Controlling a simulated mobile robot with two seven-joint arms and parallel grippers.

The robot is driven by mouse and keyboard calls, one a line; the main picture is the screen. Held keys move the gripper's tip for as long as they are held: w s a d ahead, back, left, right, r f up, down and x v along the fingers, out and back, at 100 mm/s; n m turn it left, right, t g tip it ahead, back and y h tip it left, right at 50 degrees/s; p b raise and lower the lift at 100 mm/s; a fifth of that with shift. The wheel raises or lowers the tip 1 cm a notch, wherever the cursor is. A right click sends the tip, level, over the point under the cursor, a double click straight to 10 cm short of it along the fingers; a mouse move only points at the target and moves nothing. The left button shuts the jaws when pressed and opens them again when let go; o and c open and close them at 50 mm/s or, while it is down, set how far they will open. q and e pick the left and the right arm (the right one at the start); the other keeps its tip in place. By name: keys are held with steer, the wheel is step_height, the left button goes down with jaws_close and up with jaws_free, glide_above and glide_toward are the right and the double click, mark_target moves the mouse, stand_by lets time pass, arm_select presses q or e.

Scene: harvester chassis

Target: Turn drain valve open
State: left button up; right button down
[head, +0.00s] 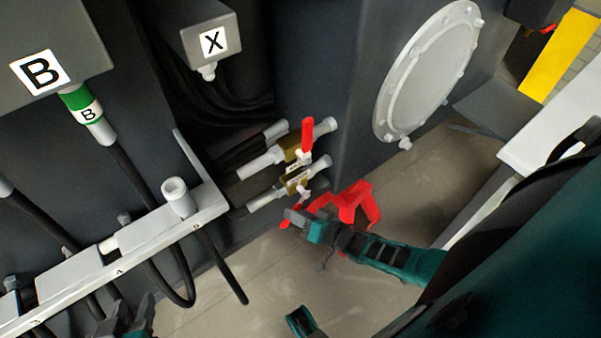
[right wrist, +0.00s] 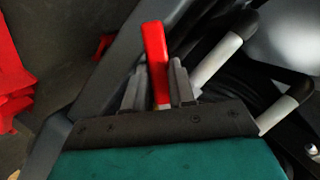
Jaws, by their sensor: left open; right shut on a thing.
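Two brass valves with grey pipe ends stick out from the dark chassis in the head view. The upper valve (head: 291,149) has a red lever (head: 307,135) standing up. The lower valve (head: 294,180) sits just below it, and its red lever reaches down to my right gripper (head: 291,217). In the right wrist view a red lever (right wrist: 155,50) stands between the two grey fingers of my right gripper (right wrist: 158,80), which is shut on it. The small valve labels are unreadable. My left gripper (head: 133,312) is open and empty at the bottom edge, partly cut off.
A red bracket-like object (head: 352,202) is right behind my right gripper. A pale rail (head: 130,250) with hoses lies left of the valves. A round bolted cover (head: 428,70) is at upper right. Boxes marked B (head: 85,35) and X (head: 222,58) hang above. Floor below is open.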

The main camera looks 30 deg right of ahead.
steer(key=shift+w+a+r+m+t+y+b, duration=0.1)
steer(key=shift+a+r+m+t+y+b, duration=0.3)
steer(key=shift+r+m+y+b, duration=0.65)
steer(key=shift+w+a+r+m+t+b, duration=0.1)
steer(key=shift+a+r+m+t, duration=0.3)
steer(key=shift+m, duration=1.3)
steer(key=shift+a+r+m+t+y+b, duration=0.2)
steer(key=shift+r+m+t+y+b, duration=0.3)
steer(key=shift+r+m, duration=0.7)
steer(key=shift+f, duration=0.15)
steer(key=shift+m, duration=0.25)
steer(key=c, duration=1.1)
jaws_free()
steer(key=shift+o, duration=0.8)
steer(key=shift+s+f, duration=0.15)
steer(key=p+v, duration=0.1)
steer(key=v, duration=1.1)
steer(key=shift+s+d, duration=0.25)
steer(key=shift+s, duration=0.05)
